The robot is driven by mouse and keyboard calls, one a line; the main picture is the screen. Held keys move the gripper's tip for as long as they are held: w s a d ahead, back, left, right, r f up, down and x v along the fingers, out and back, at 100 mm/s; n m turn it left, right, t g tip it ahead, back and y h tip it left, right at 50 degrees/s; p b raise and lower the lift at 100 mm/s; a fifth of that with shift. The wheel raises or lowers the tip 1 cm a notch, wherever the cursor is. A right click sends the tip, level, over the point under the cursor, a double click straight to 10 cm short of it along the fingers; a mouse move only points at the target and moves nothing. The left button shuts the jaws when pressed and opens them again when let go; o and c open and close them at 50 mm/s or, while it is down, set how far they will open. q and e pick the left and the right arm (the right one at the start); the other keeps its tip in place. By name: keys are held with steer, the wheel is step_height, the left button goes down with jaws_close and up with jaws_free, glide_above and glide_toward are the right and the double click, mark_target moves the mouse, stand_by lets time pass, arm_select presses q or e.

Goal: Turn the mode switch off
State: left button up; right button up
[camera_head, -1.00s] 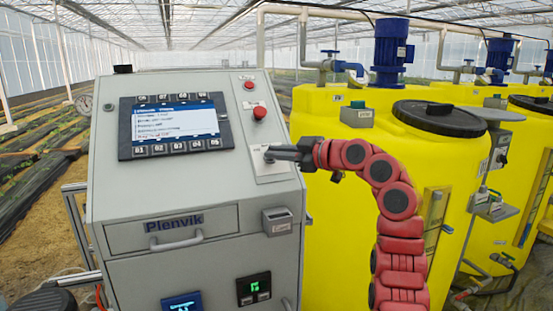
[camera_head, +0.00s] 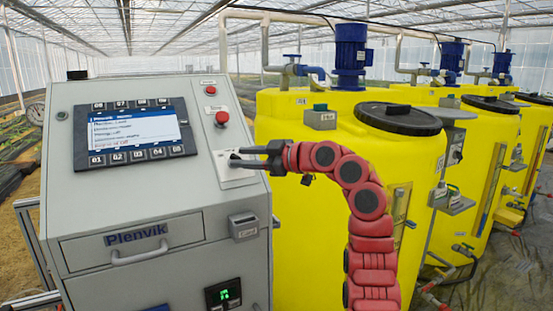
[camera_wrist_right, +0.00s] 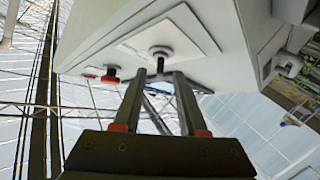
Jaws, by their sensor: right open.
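In the head view the plate (camera_head: 236,179) shows, but my gripper covers most of the switch. My right gripper (camera_head: 236,158) reaches in from the right, close against the plate. In the right wrist view its two dark fingers (camera_wrist_right: 160,75) are apart, with the knob between and just beyond their tips. I cannot tell whether they touch it. The switch's setting is not readable. My left gripper is out of view.
A red push button (camera_head: 221,117) and a smaller red one (camera_head: 210,90) sit above the plate. A display (camera_head: 135,130) is to the left. A card holder (camera_head: 243,226) is below. Yellow tanks (camera_head: 300,220) stand close on the right.

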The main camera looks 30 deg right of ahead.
steer(key=b+v, duration=0.1)
steer(key=v, duration=1.4)
steer(key=shift+s+d+b, duration=0.2)
steer(key=shift+s+b, duration=0.15)
steer(key=shift+w+f, duration=0.1)
